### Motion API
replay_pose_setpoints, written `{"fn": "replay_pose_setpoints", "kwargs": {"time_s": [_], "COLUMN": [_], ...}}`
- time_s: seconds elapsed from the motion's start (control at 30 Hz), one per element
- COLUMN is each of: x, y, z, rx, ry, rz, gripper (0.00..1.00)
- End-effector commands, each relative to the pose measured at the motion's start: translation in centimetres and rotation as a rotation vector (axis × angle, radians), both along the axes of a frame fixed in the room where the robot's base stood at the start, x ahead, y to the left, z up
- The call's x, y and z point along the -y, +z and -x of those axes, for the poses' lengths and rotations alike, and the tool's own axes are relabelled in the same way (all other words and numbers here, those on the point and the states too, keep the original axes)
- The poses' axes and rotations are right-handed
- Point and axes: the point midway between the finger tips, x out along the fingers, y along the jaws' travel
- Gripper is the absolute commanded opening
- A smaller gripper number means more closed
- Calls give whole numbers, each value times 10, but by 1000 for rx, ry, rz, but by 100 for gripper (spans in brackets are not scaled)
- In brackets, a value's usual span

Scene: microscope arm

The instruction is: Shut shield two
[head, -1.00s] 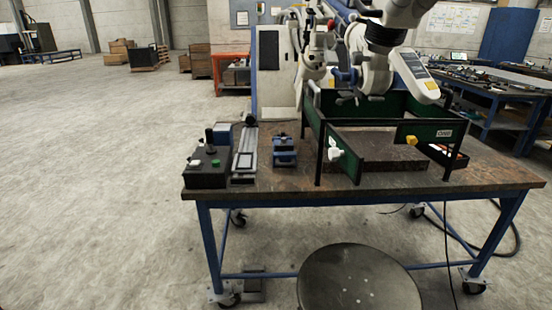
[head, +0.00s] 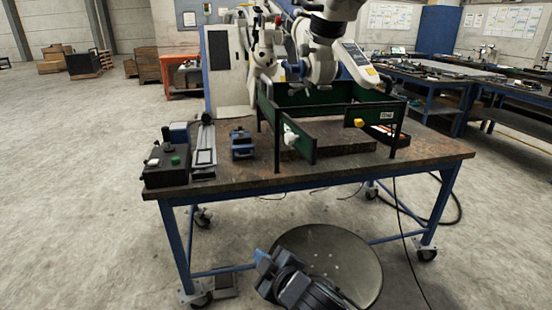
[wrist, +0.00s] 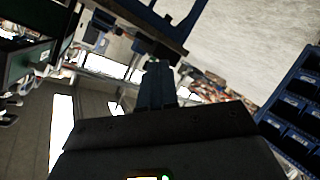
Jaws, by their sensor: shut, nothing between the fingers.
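A green-panelled frame on thin black posts stands on the workbench. One green shield with a white knob (head: 303,146) hangs at its front left and is angled, partly swung out. Another green shield with a yellow knob (head: 376,116) and a small white label is at the front right. I cannot read a number on either, so I cannot tell which is shield two. My gripper (head: 262,256) is low in front of the bench, over the round stool, apart from both shields. Its blue fingers (wrist: 157,85) are together and empty. Green panelling (wrist: 22,58) shows at the left of the wrist view.
Open floor lies left.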

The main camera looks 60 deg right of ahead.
Motion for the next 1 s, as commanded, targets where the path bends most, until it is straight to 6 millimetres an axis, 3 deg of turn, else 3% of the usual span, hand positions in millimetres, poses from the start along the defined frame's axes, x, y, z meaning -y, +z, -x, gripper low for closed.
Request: {"fn": "replay_pose_setpoints", "kwargs": {"time_s": [0.03, 0.2, 0.5, 0.73, 1.0], "x": [15, 66, 140, 179, 198], "y": [5, 25, 78, 128, 193], "z": [-17, -56, -104, -123, -134], "rx": [-2, -43, -111, -167, -235], "ry": [-43, -202, -494, -704, -899], "rz": [18, 61, 35, -68, -272], "gripper": [0, 0, 0, 0, 0]}}
